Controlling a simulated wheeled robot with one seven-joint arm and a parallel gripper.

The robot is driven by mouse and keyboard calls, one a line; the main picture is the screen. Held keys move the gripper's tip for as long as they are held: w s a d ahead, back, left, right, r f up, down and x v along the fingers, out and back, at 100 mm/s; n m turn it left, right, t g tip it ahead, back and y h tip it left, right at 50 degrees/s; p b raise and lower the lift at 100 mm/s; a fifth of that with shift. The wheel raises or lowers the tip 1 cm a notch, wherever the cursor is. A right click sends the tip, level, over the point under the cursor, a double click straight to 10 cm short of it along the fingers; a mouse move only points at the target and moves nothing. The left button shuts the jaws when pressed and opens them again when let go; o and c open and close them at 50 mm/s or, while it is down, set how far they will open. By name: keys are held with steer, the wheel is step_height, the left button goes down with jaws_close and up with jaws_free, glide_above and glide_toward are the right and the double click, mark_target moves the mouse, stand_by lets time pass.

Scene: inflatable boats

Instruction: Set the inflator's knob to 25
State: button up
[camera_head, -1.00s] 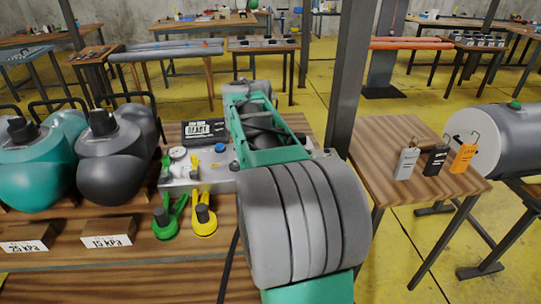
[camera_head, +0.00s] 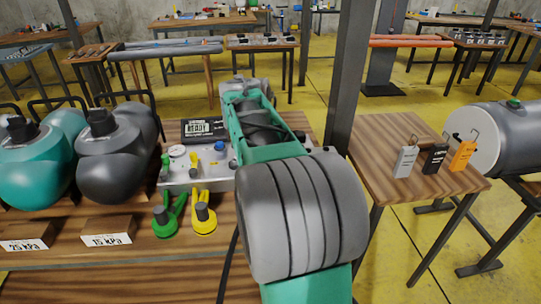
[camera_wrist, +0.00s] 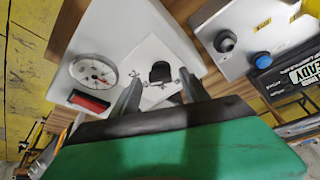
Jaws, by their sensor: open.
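The inflator is a pale box (camera_head: 178,178) on the wooden bench, with a READY display (camera_head: 204,130), a round gauge (camera_head: 177,152) and a blue button (camera_head: 219,146). In the wrist view a black knob (camera_wrist: 160,72) sits on a white plate with small marks around it. The gauge (camera_wrist: 93,72) and a red switch (camera_wrist: 88,102) are to its left. My gripper (camera_wrist: 158,82) is open, its fingertips on either side of the knob; I cannot tell whether they touch it. The number the knob points at is too small to read. My arm hides the knob and gripper in the head view.
A teal boat (camera_head: 35,165) and a grey boat (camera_head: 115,160) lie left of the inflator. Signs reading 25 kPa (camera_head: 27,243) and 15 kPa (camera_head: 108,239) stand before them. Green (camera_head: 166,222) and yellow (camera_head: 202,219) valve handles are close in front. Tags (camera_head: 434,158) stand on a right-hand table.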

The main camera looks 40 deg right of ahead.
steer(key=p+v, duration=0.1)
steer(key=v, duration=0.7)
steer(key=shift+f, duration=0.1)
